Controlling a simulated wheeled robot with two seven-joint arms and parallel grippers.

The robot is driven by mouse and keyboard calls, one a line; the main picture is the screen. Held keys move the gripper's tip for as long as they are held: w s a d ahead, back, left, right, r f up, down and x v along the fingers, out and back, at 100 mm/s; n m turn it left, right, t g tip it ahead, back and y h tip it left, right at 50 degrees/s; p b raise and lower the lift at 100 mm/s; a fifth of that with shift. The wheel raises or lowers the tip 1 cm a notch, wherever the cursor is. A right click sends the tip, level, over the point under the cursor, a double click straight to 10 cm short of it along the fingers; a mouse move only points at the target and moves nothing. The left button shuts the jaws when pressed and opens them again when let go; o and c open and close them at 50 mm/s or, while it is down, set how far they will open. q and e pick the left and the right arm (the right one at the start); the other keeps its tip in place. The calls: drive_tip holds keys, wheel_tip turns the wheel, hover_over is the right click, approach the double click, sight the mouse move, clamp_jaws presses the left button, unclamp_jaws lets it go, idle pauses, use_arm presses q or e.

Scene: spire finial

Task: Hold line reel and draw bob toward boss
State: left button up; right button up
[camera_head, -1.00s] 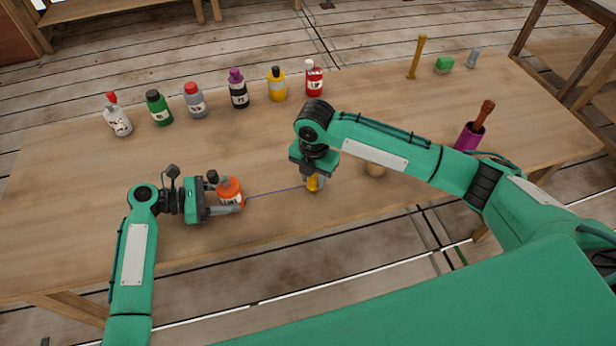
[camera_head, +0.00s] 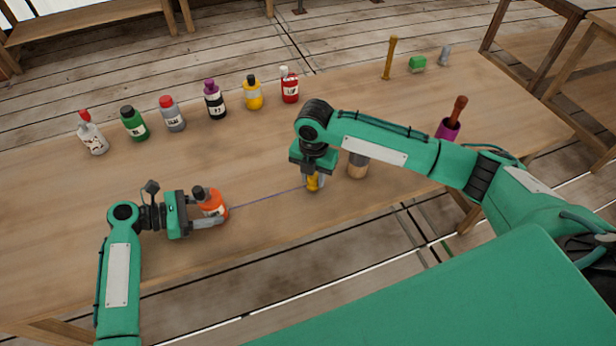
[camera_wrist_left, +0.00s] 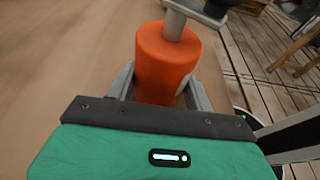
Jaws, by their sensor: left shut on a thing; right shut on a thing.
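A thin dark blue line (camera_head: 265,195) runs nearly straight from the reel to the yellow bob (camera_head: 313,184). My right gripper (camera_head: 313,175) is shut on the bob from above and hides its upper part. A short cylinder (camera_head: 357,170), wooden below and grey above, possibly the boss, stands just right of the bob, partly behind my right arm.
Several bottles stand in a row along the far left of the table, ending with a red one (camera_head: 289,88). The table's middle is clear.

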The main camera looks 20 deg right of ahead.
drive_tip(key=shift+w+d, duration=0.1)
drive_tip(key=shift+d, duration=1.8)
drive_tip(key=shift+a, duration=0.25)
drive_tip(key=shift+a+f, duration=0.2)
drive_tip(key=shift+a, duration=0.2)
drive_tip(key=shift+f, duration=0.35)
idle(0.3)
drive_tip(key=o, duration=1)
drive_tip(key=shift+o, duration=0.2)
drive_tip(key=shift+r, duration=0.1)
